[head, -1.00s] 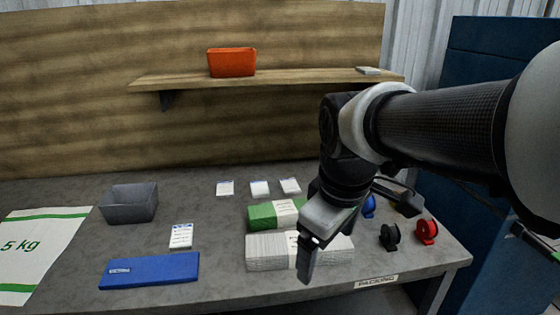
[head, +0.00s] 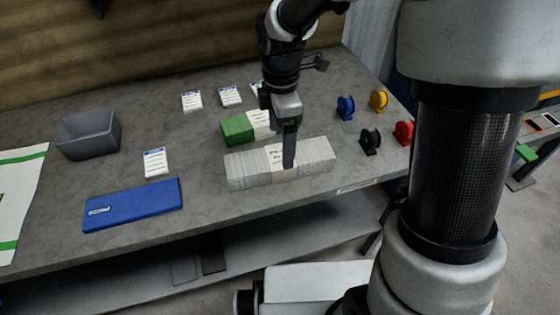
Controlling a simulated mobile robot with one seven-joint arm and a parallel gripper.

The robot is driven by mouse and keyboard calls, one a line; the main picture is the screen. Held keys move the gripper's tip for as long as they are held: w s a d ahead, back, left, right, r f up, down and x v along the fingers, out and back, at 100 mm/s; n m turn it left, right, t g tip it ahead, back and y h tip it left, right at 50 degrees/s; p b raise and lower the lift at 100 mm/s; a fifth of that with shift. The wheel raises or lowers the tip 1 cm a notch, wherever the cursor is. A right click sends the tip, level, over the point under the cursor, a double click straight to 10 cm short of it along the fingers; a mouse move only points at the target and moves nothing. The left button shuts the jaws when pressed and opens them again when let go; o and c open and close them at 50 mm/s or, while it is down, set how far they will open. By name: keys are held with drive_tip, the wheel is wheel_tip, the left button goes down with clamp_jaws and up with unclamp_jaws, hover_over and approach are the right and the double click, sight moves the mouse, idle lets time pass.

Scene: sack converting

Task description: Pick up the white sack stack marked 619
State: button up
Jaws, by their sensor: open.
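The white sack stack (head: 250,168) lies near the front edge of the table, with a paper band around its middle. The writing on the band is too small to read, so I cannot confirm 619. My gripper (head: 289,160) points down at the stack's middle, its finger in front of part of the band. The gripper is open. I cannot tell whether its fingers touch the stack or are around it. A green stack (head: 238,131) with a similar band lies just behind, partly hidden by my gripper.
A grey bin (head: 88,135) and a blue flat case (head: 133,204) are on the left. White label cards (head: 192,100) lie at the back, another (head: 155,162) nearer the front. Black (head: 370,140), red (head: 404,132), blue (head: 345,107) and yellow (head: 378,100) spools stand on the right.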

sight(280, 156)
drive_tip(key=f, duration=0.2)
drive_tip(key=f+b, duration=0.1)
drive_tip(key=f, duration=0.5)
drive_tip(key=shift+w+a+b, duration=0.1)
drive_tip(key=shift+w+b, duration=0.3)
drive_tip(key=shift+r, duration=0.15)
drive_tip(key=c, duration=1.6)
